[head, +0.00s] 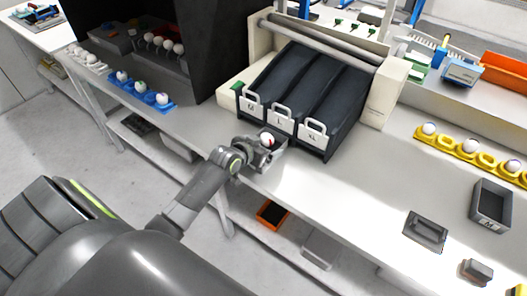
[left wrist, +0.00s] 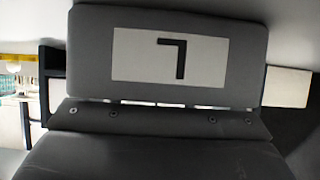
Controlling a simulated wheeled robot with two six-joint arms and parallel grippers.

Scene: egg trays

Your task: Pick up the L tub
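The L tub is a grey tub with a white label bearing a black L, seen upside down and close up in the left wrist view (left wrist: 235,20). In the head view a small grey tub (head: 272,163) at the front edge of the bench, below the dark chutes, is partly hidden by my left gripper (head: 262,152). A white egg with a red mark (head: 266,140) shows at this tub. My left gripper is right at the tub's near side; its fingertips are hidden, so I cannot tell whether they grip it. My right gripper is not in view.
Dark sorting chutes (head: 307,92) with white labelled handles stand just behind the tub. Another dark tub (head: 508,207) and a grey tub (head: 426,228) lie to the right. Yellow egg trays (head: 450,145) sit beyond. The bench between the chutes and these tubs is clear.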

